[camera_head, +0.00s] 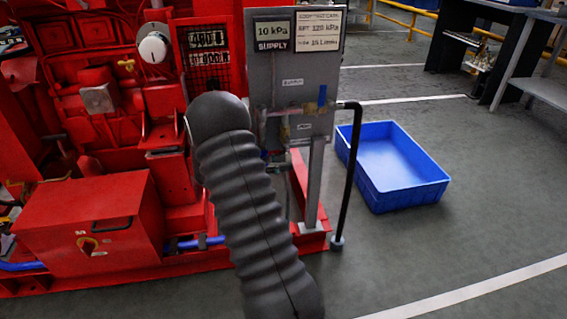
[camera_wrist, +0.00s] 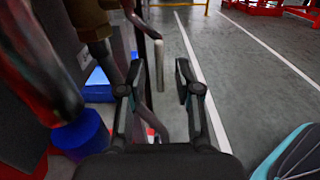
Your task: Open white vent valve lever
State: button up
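In the wrist view, a pale, whitish upright bar (camera_wrist: 159,66), which looks like the white vent valve lever, stands beyond my fingertips. My gripper (camera_wrist: 158,82) is open, with one dark finger to the left of the bar and one to the right. The bar appears in the gap, and I cannot tell whether it lies between the fingers in depth. No touch shows. In the head view, the grey supply panel (camera_head: 262,75) carries small pipes and a blue valve part (camera_head: 322,97). My dark ribbed arm hides my gripper there, and I cannot pick out the white lever clearly.
A black bent pipe (camera_head: 350,150) runs down to the floor right of the panel. A blue crate (camera_head: 405,195) lies on the floor beyond it. The red pumpset (camera_head: 95,205) fills the left. In the wrist view, a blue cylindrical part (camera_wrist: 82,132) is close at left.

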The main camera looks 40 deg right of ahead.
jog(key=v, duration=1.2)
